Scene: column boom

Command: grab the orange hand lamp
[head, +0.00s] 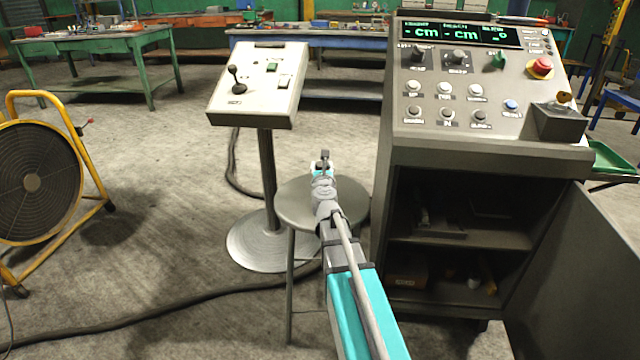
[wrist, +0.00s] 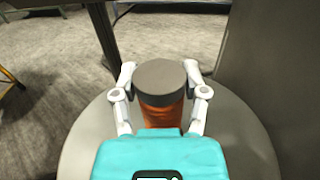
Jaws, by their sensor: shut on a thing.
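The orange hand lamp (wrist: 161,117) shows in the wrist view as an orange cylinder with a grey round end. My gripper (wrist: 159,77) has a white finger on each side of it and is shut on it. A round grey stool seat (wrist: 240,135) lies below the lamp; whether the lamp touches it cannot be told. In the head view, my gripper (head: 324,160) is over the stool (head: 292,205), and my arm hides most or all of the lamp.
A control pedestal (head: 262,85) with a joystick stands behind the stool. A grey console cabinet (head: 430,160) is close on the right, its door (head: 570,270) open. A yellow-framed fan (head: 40,185) stands at left. A dark cable (head: 150,312) crosses the floor.

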